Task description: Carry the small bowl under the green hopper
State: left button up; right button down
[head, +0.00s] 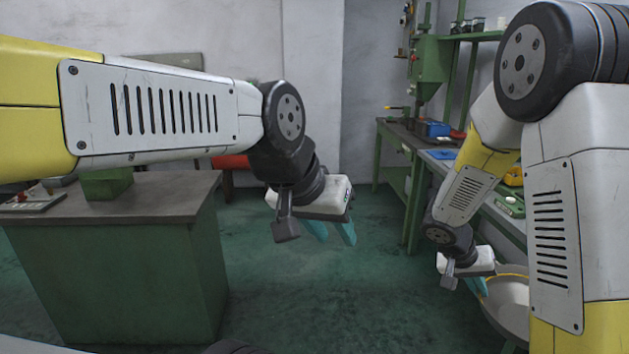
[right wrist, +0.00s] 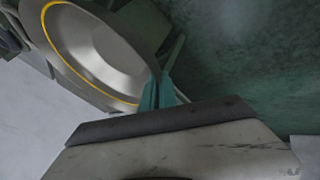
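A grey bowl with a yellow line around its rim (head: 512,303) is at the lower right in the head view, partly hidden by my right arm. It fills the upper left of the right wrist view (right wrist: 95,50). My right gripper (head: 481,287) is at the bowl's rim. In the right wrist view its teal fingers (right wrist: 158,92) are close together and appear shut on the rim. My left gripper (head: 330,233) is open and empty above the floor, with its fingers apart.
A green cabinet with a grey top (head: 110,205) stands at the left.

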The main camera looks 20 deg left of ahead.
aim_at(176, 190)
jog(key=i+j+u, duration=0.15)
jog(key=u, duration=0.25)
jog(key=i+j+u, duration=0.1)
jog(key=u, duration=0.35)
jog(key=i+u, duration=0.25)
jog(key=u, duration=0.15)
jog(key=i+u, duration=0.2)
jog(key=u, duration=0.25)
